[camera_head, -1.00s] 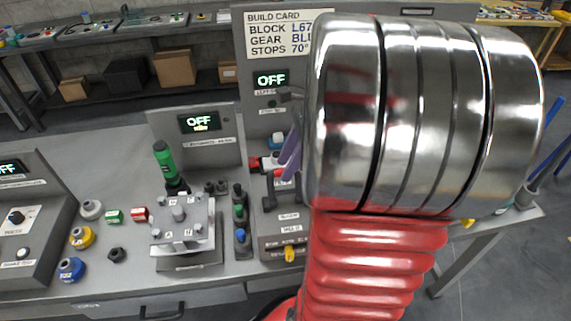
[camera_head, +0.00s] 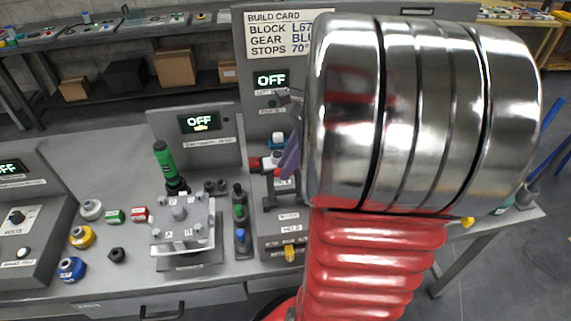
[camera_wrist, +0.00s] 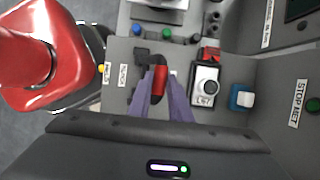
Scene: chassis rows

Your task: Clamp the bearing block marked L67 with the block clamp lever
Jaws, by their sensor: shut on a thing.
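The bearing block (camera_wrist: 205,84), silver with a round bore and a label reading L67, sits in the fixture in the wrist view, right of my fingers. My gripper (camera_wrist: 160,84) is shut on the red grip of the block clamp lever (camera_wrist: 158,76), between its two purple fingers. The lever's dark arm shows beside the grip on the left. In the head view my gripper (camera_head: 291,158) is at the fixture, partly behind my own arm.
The build card (camera_head: 280,35) reads BLOCK L67. A blue-and-white part (camera_wrist: 243,97) stands right of the block, and a red part (camera_wrist: 210,54) is just above it. A plate fixture (camera_head: 183,225) and a green-handled tool (camera_head: 164,160) stand left of the station.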

